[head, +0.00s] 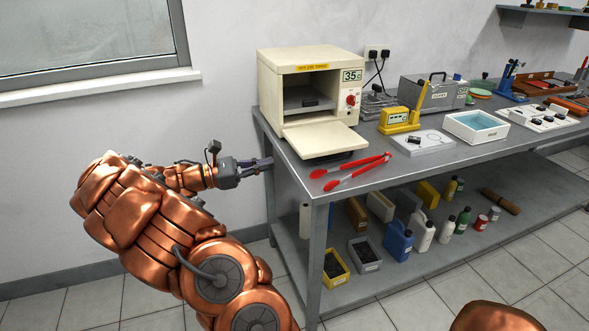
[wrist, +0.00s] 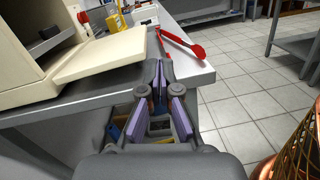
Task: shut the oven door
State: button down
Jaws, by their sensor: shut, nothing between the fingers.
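The cream oven (head: 308,92) stands at the left end of the grey bench. Its door (head: 326,138) is open, folded down flat in front of the opening. A small dark block (head: 311,103) lies on the shelf inside. My gripper (head: 268,163) is at the bench's left edge, left of the door and apart from it in the head view. In the wrist view my gripper (wrist: 162,80) points along the bench's front edge, its fingers close together and empty. The oven door (wrist: 105,66) is on the left there, close beside the fingers.
Red tongs (head: 350,172) lie on the bench (head: 400,172) in front of the door. A yellow meter (head: 397,119) and a blue-lined tray (head: 476,127) stand farther right. Bottles and bins fill the lower shelf (head: 455,235). Floor in front of the bench is clear.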

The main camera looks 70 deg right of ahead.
aim_at(295, 165)
jog(key=w+d+f+n+h+b, duration=0.2)
jog(key=w+d+f+n+h, duration=0.15)
jog(key=d+f, duration=0.3)
jog(key=shift+y, duration=0.35)
jog(key=x, duration=0.9)
jog(key=shift+s+a+f, duration=0.15)
jog(key=shift+s+a, duration=0.1)
jog(key=shift+s, duration=0.1)
